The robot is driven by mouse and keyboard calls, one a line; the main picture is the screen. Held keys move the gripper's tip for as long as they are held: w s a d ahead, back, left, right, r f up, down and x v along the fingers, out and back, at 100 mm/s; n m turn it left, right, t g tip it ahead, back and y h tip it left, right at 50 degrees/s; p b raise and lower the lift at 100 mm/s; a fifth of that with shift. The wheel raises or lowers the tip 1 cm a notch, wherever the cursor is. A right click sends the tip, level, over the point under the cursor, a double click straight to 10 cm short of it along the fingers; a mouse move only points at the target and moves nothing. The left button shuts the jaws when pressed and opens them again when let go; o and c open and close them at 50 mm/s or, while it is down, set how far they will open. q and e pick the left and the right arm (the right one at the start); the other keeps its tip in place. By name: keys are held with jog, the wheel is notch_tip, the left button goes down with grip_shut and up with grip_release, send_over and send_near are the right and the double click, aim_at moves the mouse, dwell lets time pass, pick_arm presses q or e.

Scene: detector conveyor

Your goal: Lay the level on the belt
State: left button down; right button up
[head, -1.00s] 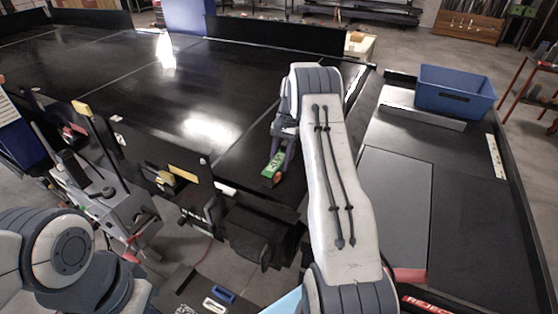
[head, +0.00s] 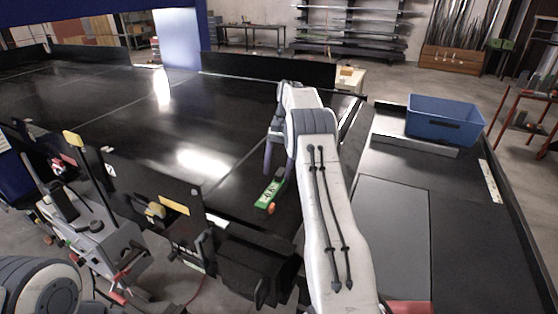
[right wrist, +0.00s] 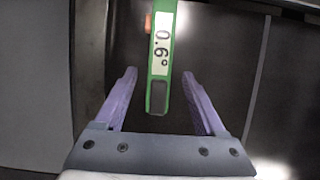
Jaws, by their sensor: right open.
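The green level (head: 270,193), with a white readout panel and an orange end, lies on the black belt (head: 130,115) near its front edge. In the right wrist view the level (right wrist: 158,100) shows its "0.6°" display between the spread purple fingers, apart from both. My right gripper (head: 274,160) is open and empty, just behind the level in the head view; it also shows in the right wrist view (right wrist: 159,72). The arm hides part of the gripper in the head view. My left gripper is not in view.
A blue bin (head: 443,122) stands on the dark side table at the right, beside a grey panel (head: 392,225). Black machine housings (head: 258,255) line the belt's front edge. The belt beyond the level is clear.

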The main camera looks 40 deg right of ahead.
jog(key=shift+p+v, duration=0.3)
jog(key=shift+v, duration=0.95)
jog(key=shift+p+v, duration=0.45)
jog(key=shift+v, duration=0.55)
